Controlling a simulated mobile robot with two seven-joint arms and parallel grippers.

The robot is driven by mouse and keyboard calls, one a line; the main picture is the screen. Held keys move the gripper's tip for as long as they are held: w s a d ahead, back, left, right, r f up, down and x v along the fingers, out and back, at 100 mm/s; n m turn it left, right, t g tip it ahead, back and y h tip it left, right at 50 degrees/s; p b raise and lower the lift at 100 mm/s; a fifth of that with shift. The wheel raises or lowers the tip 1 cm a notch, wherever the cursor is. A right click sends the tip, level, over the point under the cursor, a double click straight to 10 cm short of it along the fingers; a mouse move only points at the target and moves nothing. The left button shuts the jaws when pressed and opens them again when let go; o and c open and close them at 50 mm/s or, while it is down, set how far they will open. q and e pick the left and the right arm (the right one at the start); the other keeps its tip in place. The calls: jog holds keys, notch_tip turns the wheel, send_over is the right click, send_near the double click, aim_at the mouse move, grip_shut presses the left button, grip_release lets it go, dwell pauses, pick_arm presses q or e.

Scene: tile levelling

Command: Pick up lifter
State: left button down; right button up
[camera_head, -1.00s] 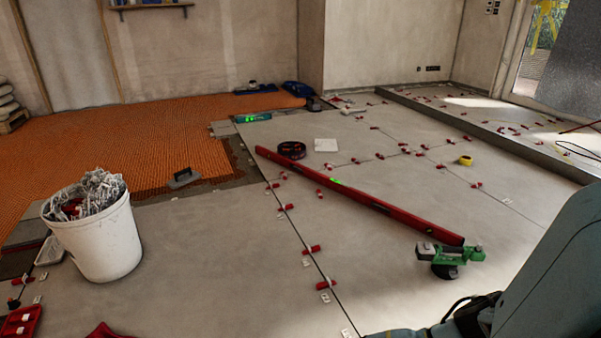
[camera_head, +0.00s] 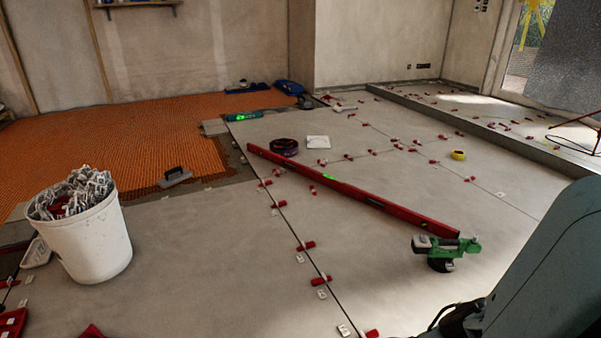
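The lifter appears to be the green tool with a grey end and a dark round suction pad (camera_head: 445,249), resting on the grey tiles at right of centre, just in front of the near end of a long red level (camera_head: 365,196). My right arm covers the lower right corner, close to the lifter, but its gripper is not in view. My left gripper is not in view. Nothing is seen touching the lifter.
A white bucket of clips (camera_head: 82,233) stands at left. Red wedges and clips line the tile joints. A trowel (camera_head: 174,177) lies by the orange mat (camera_head: 120,139). A yellow tape roll (camera_head: 458,155) lies beyond the lifter. The large front tile is mostly clear.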

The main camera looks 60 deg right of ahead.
jog(key=shift+f, duration=0.2)
dwell(0.3)
grip_shut()
